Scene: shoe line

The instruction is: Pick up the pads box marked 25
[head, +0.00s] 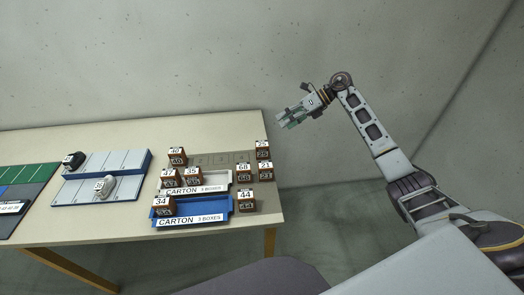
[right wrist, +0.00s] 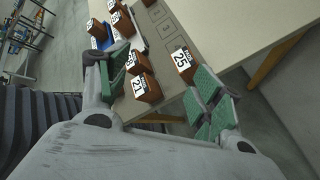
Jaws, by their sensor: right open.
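The pads box marked 25 (head: 262,150) is a small brown box with a white label, standing at the right back edge of the table. It also shows in the right wrist view (right wrist: 184,62), ahead of the jaws and nearer the right finger. My right gripper (head: 283,121) is open and empty, up and to the right of the box in the head view, apart from it. In the right wrist view its green-padded fingers (right wrist: 165,85) stand wide apart. My left gripper is not in view.
The box marked 21 (head: 266,172) and the box marked 58 (head: 243,173) stand close to box 25. A white carton (head: 217,178) and a blue carton (head: 217,229) hold other boxes. Box 44 (head: 246,202) stands beside them. The table (head: 110,225) ends just right of box 25.

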